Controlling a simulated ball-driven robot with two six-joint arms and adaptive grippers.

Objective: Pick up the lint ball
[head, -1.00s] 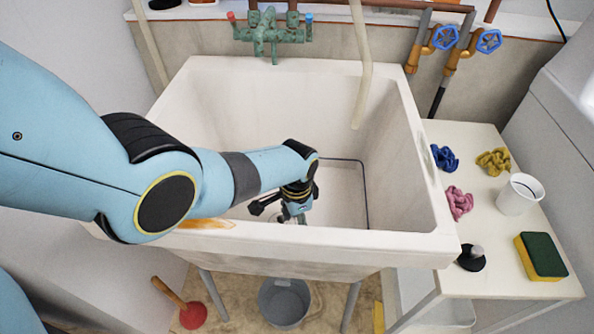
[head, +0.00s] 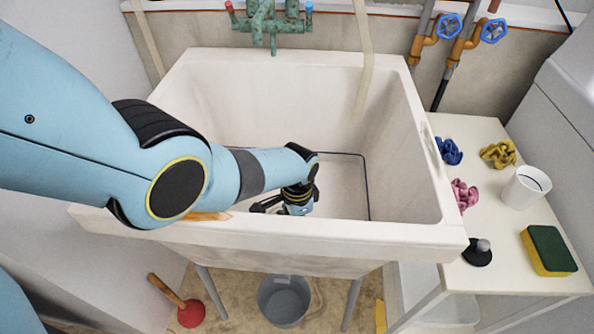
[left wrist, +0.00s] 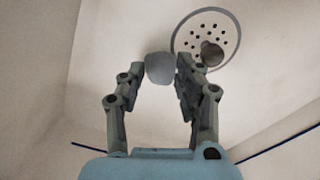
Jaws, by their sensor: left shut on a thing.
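A rounded grey lump, which looks like the lint ball (left wrist: 160,68), sits between the fingertips of my left gripper (left wrist: 161,75) in the left wrist view. The gripper is shut on it, with a finger on each side. In the head view my left gripper (head: 298,208) reaches down into the white sink (head: 230,90), near its front wall. The front rim hides its fingertips and the lump there. The round perforated drain (left wrist: 205,23) lies just beyond the right finger in the wrist view. My right gripper is not in view.
A darker brownish lump (left wrist: 211,53) is at the drain's lower edge. The sink's walls and front rim (head: 330,238) surround my left gripper. A side table on the right bears crumpled cloths (head: 497,153), a white cup (head: 526,187), a sponge (head: 548,250) and a black stopper (head: 478,252).

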